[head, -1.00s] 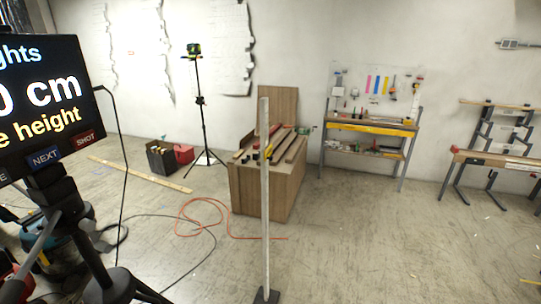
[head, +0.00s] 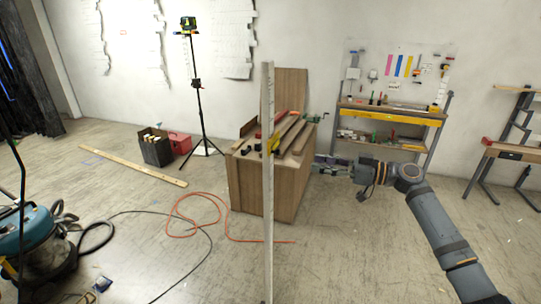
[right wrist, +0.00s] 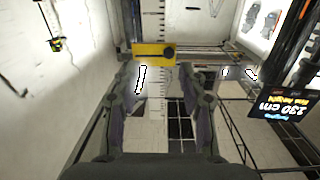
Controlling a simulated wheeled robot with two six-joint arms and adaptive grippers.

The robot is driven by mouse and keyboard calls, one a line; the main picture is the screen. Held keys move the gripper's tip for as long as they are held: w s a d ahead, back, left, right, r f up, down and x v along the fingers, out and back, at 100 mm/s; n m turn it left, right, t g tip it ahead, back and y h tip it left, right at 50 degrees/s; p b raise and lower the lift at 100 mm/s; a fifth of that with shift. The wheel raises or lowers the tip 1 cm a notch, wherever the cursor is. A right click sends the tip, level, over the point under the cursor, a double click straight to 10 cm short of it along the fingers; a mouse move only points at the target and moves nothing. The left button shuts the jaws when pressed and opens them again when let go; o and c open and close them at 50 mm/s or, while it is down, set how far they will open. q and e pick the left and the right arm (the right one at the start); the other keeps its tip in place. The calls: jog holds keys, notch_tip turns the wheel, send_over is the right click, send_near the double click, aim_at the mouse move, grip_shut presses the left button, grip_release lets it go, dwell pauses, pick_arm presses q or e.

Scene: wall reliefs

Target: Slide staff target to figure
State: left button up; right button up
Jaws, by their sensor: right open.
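The pale staff (head: 267,215) stands upright near the middle of the head view, with a yellow target (head: 274,145) on its upper half. The right wrist view shows the yellow target (right wrist: 148,52) with a dark round knob, across the marked staff (right wrist: 161,22). My right gripper (head: 318,163) comes in from the right and is open, to the right of the staff and slightly lower than the target. In the right wrist view its fingers (right wrist: 165,75) are apart, with the target ahead of the tips. My left gripper is out of view.
A wooden cabinet (head: 250,185) with tools on top stands behind the staff. A tripod laser (head: 189,25) stands at the back left, a workbench (head: 390,112) at the back right. An orange hose (head: 190,233) and a vacuum (head: 42,240) are on the floor.

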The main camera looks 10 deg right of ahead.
aim_at(278, 143)
jog(key=w+a+r+p, duration=0.2)
jog(key=w+a+p, duration=0.2)
jog(key=a, duration=0.5)
jog(key=shift+w+a+n+y, duration=0.2)
jog(key=shift+w+n+y, duration=0.2)
jog(key=shift+w, duration=0.05)
jog(key=shift+c, duration=0.5)
grip_shut()
